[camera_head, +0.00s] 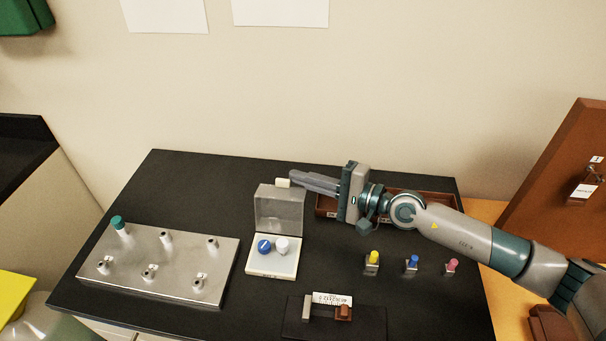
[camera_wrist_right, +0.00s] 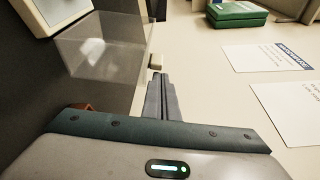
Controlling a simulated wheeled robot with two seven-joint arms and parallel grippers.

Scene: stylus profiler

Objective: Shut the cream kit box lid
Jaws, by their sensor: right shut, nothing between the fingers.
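The cream kit box (camera_head: 271,262) stands on the black table, with a blue knob (camera_head: 264,246) and a white knob (camera_head: 282,245) in it. Its clear lid (camera_head: 279,208) is raised, standing upright at the back, with a small cream tab (camera_head: 283,183) on its top edge. My right gripper (camera_head: 293,175) is shut and empty, its fingertips right by the tab; I cannot tell if they touch. In the right wrist view the lid (camera_wrist_right: 100,45), the tab (camera_wrist_right: 155,62) and the closed fingers (camera_wrist_right: 158,80) show close together. My left gripper is not in view.
A metal plate with several posts (camera_head: 150,265) lies on the left. A brown tray (camera_head: 326,205) is behind my right gripper. Yellow, blue and pink-topped pieces (camera_head: 373,260) stand to the right. A dark stand with a label (camera_head: 333,300) is at the front.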

